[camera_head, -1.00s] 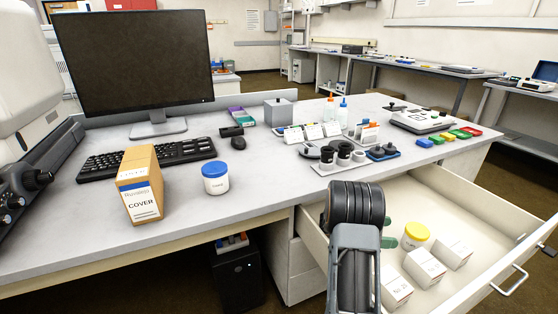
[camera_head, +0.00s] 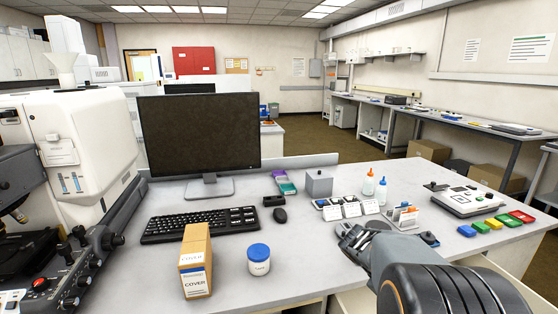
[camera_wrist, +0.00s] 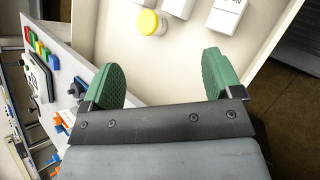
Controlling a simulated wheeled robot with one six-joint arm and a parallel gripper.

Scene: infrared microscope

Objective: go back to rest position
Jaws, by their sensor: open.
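My gripper (camera_head: 357,237) is raised over the front right of the desk in the head view, with my arm behind it at the lower right. In the wrist view my gripper (camera_wrist: 162,80) shows two green finger pads spread wide apart with nothing between them. Beyond the pads is the open drawer (camera_wrist: 185,60). It holds a yellow-lidded jar (camera_wrist: 150,22) and several white boxes (camera_wrist: 228,14), all apart from the fingers. In the head view my arm hides most of the drawer.
On the desk stand a monitor (camera_head: 200,135), a keyboard (camera_head: 199,224), a cover box (camera_head: 196,262), a blue-lidded jar (camera_head: 259,260) and two dropper bottles (camera_head: 368,184). A white microscope (camera_head: 85,140) stands at left. Coloured blocks (camera_head: 495,223) lie at right.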

